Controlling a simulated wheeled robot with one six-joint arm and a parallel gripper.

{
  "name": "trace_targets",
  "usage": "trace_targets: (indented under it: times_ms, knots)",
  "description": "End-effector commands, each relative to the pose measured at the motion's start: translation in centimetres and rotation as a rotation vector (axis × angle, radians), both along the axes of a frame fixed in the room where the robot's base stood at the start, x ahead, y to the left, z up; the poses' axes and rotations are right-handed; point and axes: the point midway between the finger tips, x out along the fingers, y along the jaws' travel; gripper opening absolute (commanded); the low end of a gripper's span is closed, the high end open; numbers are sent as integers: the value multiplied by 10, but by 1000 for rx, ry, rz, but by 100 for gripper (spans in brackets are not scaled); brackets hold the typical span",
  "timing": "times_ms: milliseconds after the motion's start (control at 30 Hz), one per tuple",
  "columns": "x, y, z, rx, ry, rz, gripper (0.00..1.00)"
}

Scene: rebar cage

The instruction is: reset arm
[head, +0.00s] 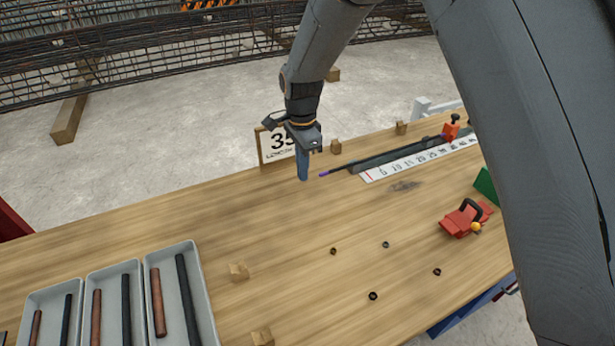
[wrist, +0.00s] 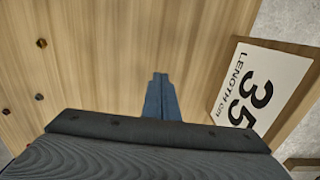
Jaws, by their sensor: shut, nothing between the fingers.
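My gripper (head: 303,178) hangs from my arm over the back part of the wooden table (head: 250,215), in front of the sign with "35" (head: 275,146). Its blue fingers are together with nothing between them. In the wrist view the closed fingers (wrist: 159,78) point at bare wood, and the sign (wrist: 258,95) stands to their right. The sign's right part is hidden behind my gripper in the head view. Whether the fingertips touch the table I cannot tell.
A dark bar with a purple tip (head: 324,174) lies beside a ruler (head: 420,158), right of my gripper. A red tool (head: 466,218) and several small nuts (head: 373,296) lie on the right. Grey trays (head: 205,310) with rods stand front left. The middle is mostly clear.

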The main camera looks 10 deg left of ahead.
Motion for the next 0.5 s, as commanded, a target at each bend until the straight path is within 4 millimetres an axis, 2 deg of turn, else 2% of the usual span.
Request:
trace_targets:
  times_ms: [200,333,500]
  knots:
    - [-3,5,42,1,-1,8,0]
    - [-3,4,60,0,1,7,0]
    - [-3,3,71,0,2,5,0]
